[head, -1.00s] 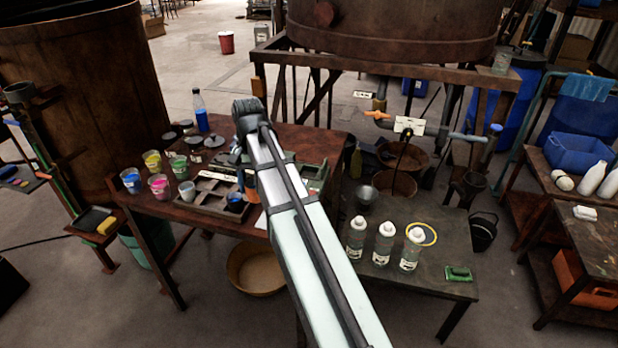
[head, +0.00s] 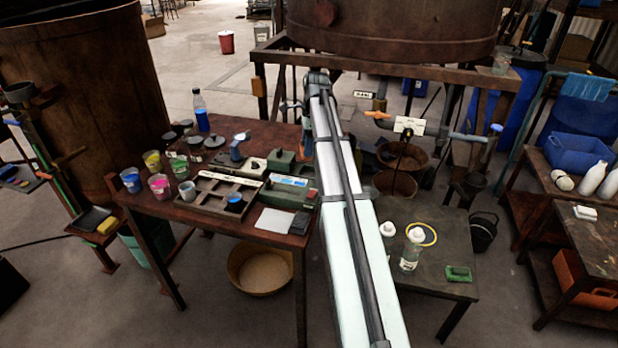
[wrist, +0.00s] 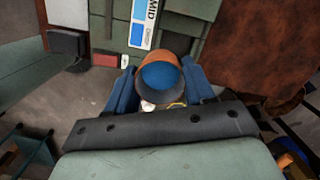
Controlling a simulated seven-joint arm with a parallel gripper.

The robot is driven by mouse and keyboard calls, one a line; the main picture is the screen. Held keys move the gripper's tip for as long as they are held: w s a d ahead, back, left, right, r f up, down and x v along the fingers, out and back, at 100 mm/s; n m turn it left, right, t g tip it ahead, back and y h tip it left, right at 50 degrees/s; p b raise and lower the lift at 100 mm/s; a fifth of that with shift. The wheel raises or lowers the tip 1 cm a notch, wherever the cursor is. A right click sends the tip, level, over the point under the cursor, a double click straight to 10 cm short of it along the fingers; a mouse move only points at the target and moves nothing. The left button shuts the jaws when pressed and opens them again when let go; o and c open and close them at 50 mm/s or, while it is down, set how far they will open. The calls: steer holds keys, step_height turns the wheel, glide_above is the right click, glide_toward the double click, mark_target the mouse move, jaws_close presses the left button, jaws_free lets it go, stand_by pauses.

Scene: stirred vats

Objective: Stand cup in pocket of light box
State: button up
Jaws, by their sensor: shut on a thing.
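In the wrist view my gripper (wrist: 160,92) has its blue fingers on both sides of a cup (wrist: 158,76) with an orange-brown rim and blue contents. I look down into it. A green box (wrist: 178,35) with a blue-and-white strip reading "MID" lies beyond the cup. In the head view this looks like the green box (head: 290,195) on the brown table, left of my arm. I cannot read which box is light.
Cups of blue (head: 131,180), magenta (head: 159,186), yellow and green stand at the table's left. A bottle (head: 201,112) and dark lidded pots stand behind. A white sheet (head: 274,220) lies in front. White-capped bottles (head: 411,250) stand on the right-hand table, partly behind my arm.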

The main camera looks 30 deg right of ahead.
steer(key=m, duration=0.1)
steer(key=w+d+m, duration=0.1)
steer(key=w+m, duration=0.1)
steer(key=m, duration=0.1)
steer(key=shift+d+r, duration=0.1)
steer(key=shift+d, duration=0.15)
steer(key=shift+m+t, duration=0.3)
steer(key=shift+d+f, duration=0.1)
steer(key=shift+f, duration=4.9)
steer(key=shift+f, duration=0.15)
steer(key=o, duration=1)
steer(key=shift+o, duration=0.2)
step_height(320, 180, up, 12)
steer(key=s+d, duration=0.1)
steer(key=shift+s+d, duration=0.1)
